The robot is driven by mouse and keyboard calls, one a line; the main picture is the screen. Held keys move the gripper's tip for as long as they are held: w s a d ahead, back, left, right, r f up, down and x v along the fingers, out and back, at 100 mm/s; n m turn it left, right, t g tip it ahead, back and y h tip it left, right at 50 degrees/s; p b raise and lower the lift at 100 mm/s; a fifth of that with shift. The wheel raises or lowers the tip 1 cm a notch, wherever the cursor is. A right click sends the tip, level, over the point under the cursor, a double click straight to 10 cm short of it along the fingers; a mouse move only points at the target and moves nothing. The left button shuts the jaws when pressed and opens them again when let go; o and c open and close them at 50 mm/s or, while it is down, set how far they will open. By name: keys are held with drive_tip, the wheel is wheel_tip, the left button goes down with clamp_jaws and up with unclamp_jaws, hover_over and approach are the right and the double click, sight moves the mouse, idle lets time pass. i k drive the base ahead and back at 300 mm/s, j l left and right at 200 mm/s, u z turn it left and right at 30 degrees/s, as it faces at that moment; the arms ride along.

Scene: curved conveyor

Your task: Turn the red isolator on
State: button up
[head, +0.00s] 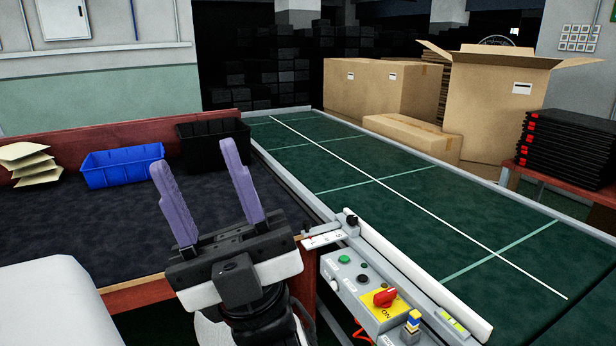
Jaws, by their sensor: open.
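The red isolator (385,297) is a rotary knob on a yellow plate (377,310) marked "ON". It sits on top of a grey control box (345,275) at the conveyor's near edge. The knob points up and to the right in the picture; I cannot tell from this which setting it is at. My gripper (202,160) is open and empty, its two purple fingers apart and pointing up. It is to the left of the control box, over the dark table surface, and touches nothing that I can see.
The box also carries a green button (344,259), a black button (363,279) and a blue-and-yellow part (412,322). A white bar (410,270) runs beside it. The green conveyor (420,200) is empty. Blue (122,165) and black bins (212,140) stand on the table; cardboard boxes (380,90) stand behind.

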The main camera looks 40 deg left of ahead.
sight(383, 299)
drive_tip(key=i+j+u, duration=0.15)
drive_tip(key=u, duration=0.2)
drive_tip(key=i+j+u, duration=0.15)
drive_tip(key=u, duration=0.2)
drive_tip(key=i+j+u, duration=0.15)
drive_tip(key=u, duration=0.2)
